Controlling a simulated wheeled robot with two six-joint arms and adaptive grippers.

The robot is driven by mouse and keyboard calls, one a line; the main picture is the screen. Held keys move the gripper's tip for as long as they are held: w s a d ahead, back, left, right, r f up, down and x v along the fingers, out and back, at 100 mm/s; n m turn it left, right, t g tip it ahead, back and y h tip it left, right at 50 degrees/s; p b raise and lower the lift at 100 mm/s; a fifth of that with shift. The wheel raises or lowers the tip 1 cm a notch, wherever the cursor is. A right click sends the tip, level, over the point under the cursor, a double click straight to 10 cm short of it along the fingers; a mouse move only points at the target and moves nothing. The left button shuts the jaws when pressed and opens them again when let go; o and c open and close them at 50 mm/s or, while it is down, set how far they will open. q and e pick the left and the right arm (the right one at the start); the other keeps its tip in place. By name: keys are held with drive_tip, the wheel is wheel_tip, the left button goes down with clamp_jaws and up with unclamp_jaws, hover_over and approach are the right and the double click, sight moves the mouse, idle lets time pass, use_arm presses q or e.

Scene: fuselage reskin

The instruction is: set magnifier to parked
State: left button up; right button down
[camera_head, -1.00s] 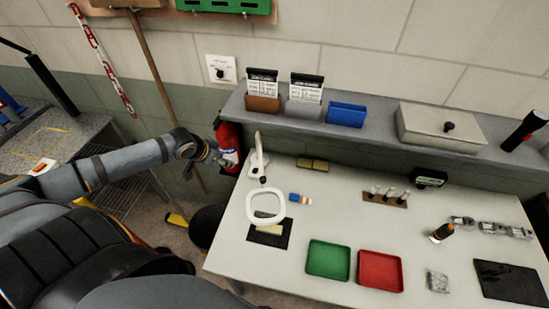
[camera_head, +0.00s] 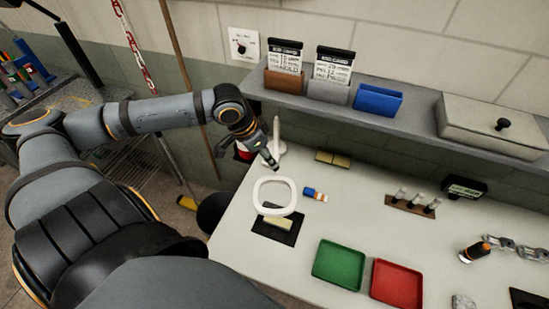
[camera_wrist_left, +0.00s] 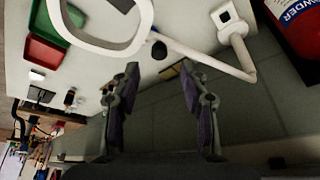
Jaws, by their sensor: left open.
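The magnifier has a white ring head (camera_head: 275,181) low over the left end of the workbench, and a white upright arm behind it. In the left wrist view its ring (camera_wrist_left: 141,35) is at upper left, and its white arm (camera_wrist_left: 210,60) runs right to a bent joint near a square base (camera_wrist_left: 226,16). My left gripper (camera_head: 262,148) is at the magnifier's upright arm in the head view. In the wrist view its fingers (camera_wrist_left: 160,70) are apart with nothing between them; the magnifier's arm and a dark knob (camera_wrist_left: 158,49) lie just beyond the tips. My right gripper is out of view.
A shelf (camera_head: 420,125) with card holders, a blue bin (camera_head: 378,99) and a metal box stands behind the bench. Green (camera_head: 338,265) and red (camera_head: 397,283) trays lie right of the magnifier. A red fire extinguisher (camera_wrist_left: 298,25) is close beside the gripper.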

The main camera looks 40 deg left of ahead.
use_arm(q)
drive_tip(key=shift+b+x, duration=0.9)
drive_tip(key=shift+x, duration=1.85)
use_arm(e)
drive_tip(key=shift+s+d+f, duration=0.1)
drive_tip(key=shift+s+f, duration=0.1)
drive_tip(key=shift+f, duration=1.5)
use_arm(q)
drive_tip(key=shift+c, duration=0.4)
drive_tip(key=shift+s, duration=0.1)
clamp_jaws()
